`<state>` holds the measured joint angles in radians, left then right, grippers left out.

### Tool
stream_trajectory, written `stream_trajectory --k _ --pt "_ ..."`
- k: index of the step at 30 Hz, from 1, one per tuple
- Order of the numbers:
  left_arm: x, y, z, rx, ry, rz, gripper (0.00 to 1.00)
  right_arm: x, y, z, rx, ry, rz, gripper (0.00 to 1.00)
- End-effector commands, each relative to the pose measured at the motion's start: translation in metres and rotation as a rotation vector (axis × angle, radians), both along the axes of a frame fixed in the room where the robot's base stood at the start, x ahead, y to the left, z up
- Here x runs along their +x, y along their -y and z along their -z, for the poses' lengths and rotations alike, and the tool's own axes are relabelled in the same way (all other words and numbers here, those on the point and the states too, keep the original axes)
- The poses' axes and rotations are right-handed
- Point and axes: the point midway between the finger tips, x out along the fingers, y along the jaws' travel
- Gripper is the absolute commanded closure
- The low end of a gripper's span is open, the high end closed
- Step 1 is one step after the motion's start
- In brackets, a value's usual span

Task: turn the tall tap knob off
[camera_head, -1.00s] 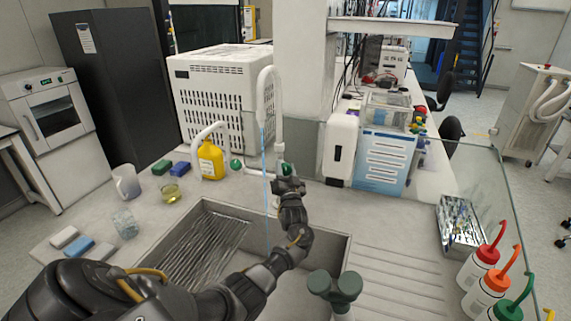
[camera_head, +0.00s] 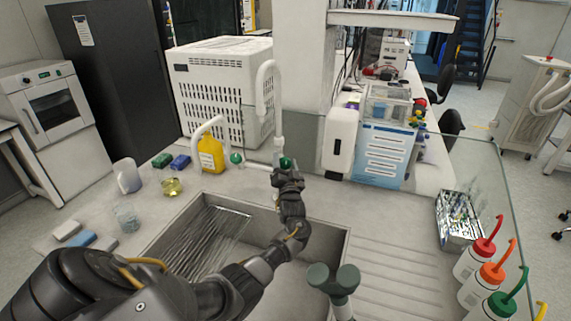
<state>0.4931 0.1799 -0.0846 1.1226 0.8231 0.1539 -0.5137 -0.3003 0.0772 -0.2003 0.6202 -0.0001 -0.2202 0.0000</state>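The tall tap (camera_head: 276,100) is a white gooseneck behind the sink, and no water stream shows under its spout. Its green knob (camera_head: 286,162) sits at the base of the tap, just above and beyond my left gripper (camera_head: 286,172). My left gripper is at the knob, and its fingers are too small and hidden to tell whether they are open or closed on it. The short tap (camera_head: 207,125) stands to the left, with its own green knob (camera_head: 236,158). My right gripper is not in view.
The metal sink (camera_head: 335,232) lies under my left arm. A yellow bottle (camera_head: 209,155) stands near the short tap. A green double-headed fixture (camera_head: 334,280) rises at the sink's front edge. Squeeze bottles (camera_head: 474,261) stand at the right. The ribbed drainboard (camera_head: 395,255) is clear.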

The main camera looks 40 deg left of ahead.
Motion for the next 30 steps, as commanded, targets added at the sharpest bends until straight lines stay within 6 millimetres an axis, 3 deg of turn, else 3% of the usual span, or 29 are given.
stream_trajectory --k 8,21,30 --pt "-0.004 0.004 0.003 -0.001 0.001 0.0 0.39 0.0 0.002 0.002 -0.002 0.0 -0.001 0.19" --pt "-0.055 0.058 0.03 -0.003 0.001 0.001 0.39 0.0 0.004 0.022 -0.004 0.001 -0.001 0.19" --pt "-0.071 0.074 0.035 0.0 -0.001 0.001 0.39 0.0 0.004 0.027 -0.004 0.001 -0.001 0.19"
